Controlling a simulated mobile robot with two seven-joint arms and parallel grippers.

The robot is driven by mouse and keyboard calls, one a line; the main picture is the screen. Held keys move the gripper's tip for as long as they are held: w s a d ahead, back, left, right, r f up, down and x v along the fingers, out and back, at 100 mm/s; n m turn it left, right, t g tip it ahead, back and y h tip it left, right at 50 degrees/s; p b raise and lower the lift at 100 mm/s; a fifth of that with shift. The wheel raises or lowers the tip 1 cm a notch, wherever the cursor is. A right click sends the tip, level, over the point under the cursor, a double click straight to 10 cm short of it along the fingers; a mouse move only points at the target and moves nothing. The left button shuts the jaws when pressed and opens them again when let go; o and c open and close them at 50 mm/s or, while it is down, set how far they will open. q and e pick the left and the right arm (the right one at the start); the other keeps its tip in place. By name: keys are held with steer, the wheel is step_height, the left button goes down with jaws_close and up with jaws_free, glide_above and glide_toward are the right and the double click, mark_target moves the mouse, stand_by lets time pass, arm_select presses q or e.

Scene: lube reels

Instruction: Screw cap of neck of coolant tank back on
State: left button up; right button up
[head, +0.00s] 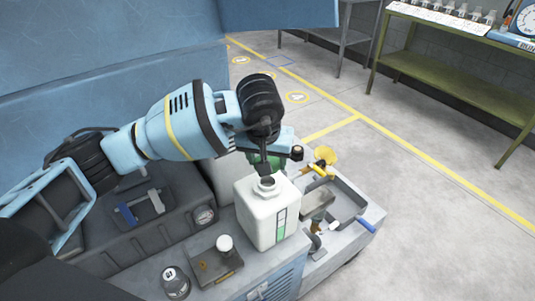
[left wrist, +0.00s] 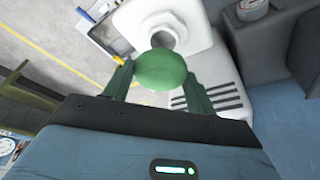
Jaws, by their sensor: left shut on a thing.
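The coolant tank is a white, boxy container (head: 256,215) with a green level strip, upright on the grey bench. Its round white neck (head: 266,186) shows uncapped at the top. My left gripper (head: 268,162) is just above and behind the neck. In the left wrist view its green fingers (left wrist: 158,76) are shut on a round green cap (left wrist: 161,66). In that view the cap lies beside the neck (left wrist: 163,39) and overlaps its edge, with the tank top (left wrist: 190,22) beyond. The gap between cap and neck is hard to judge. My right gripper is out of view.
A small tray (head: 218,277) with a white cup-like item (head: 224,243) stands in front of the tank, near a dark jar (head: 175,283). A yellow funnel (head: 324,155) and a shallow pan (head: 345,205) are at the right.

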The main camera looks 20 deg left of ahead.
arm_select(q)
steer(key=shift+f+b, duration=0.6)
steer(key=shift+f, duration=1.35)
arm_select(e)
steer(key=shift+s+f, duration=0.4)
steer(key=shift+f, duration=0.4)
arm_select(q)
steer(key=shift+f, duration=0.6)
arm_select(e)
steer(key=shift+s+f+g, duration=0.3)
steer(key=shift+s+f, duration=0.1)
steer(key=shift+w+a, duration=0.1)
arm_select(q)
steer(key=shift+a+f+m+h+b, duration=0.1)
steer(key=shift+m+h+b, duration=0.2)
steer(key=shift+m+b, duration=0.65)
steer(key=shift+m+h, duration=0.5)
steer(key=shift+m, duration=1.15)
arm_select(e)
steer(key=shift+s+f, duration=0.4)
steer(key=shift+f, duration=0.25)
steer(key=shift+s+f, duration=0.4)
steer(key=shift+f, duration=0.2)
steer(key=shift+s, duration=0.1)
